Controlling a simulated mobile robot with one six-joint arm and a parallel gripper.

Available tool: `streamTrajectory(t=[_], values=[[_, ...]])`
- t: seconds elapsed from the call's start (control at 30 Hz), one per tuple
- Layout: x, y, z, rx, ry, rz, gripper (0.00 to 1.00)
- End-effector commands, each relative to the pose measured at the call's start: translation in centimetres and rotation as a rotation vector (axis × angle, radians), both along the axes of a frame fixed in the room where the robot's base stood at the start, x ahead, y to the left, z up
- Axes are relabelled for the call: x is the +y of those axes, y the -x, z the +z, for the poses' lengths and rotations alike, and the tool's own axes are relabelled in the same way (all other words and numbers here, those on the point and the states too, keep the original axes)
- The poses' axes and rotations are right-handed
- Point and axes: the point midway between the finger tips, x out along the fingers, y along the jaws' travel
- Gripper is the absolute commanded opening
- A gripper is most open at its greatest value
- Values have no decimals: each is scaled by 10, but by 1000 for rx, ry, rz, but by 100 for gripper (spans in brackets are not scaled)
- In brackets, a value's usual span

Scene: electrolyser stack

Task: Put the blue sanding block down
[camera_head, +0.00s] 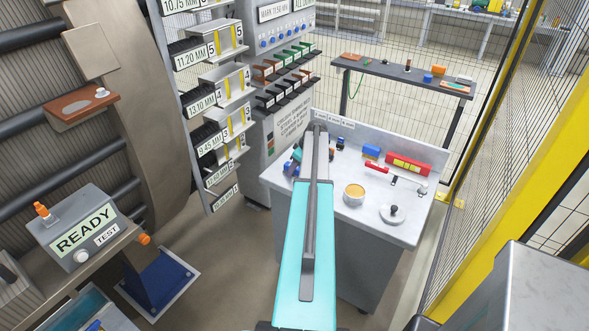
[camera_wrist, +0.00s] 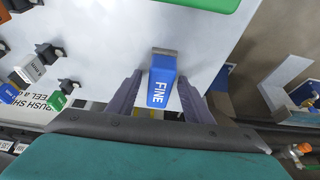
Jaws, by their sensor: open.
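The blue sanding block (camera_wrist: 161,85), marked FINE, shows in the wrist view with a brownish-grey end. It lies between the two fingers of my gripper (camera_wrist: 160,98), against a pale grey surface (camera_wrist: 110,35). The fingers are open, with a gap visible on each side of the block. I cannot tell whether the block rests fully on that surface.
Beside it are a red case (camera_head: 408,164), a yellow-topped tin (camera_head: 354,194) and a round grey disc with a knob (camera_head: 393,214). A tool cabinet (camera_head: 287,130) stands at the left. The wrist view shows several labelled pieces, one green (camera_wrist: 57,101), and a green edge (camera_wrist: 205,4).

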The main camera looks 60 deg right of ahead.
Motion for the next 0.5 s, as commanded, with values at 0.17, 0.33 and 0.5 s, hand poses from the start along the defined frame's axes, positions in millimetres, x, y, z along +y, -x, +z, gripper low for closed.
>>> streamTrajectory(t=[0.17,0.33,0.5], values=[[0,0,2,0,0,0,46],[0,3,10,-1,2,-1,46],[0,10,25,-1,2,-1,46]])
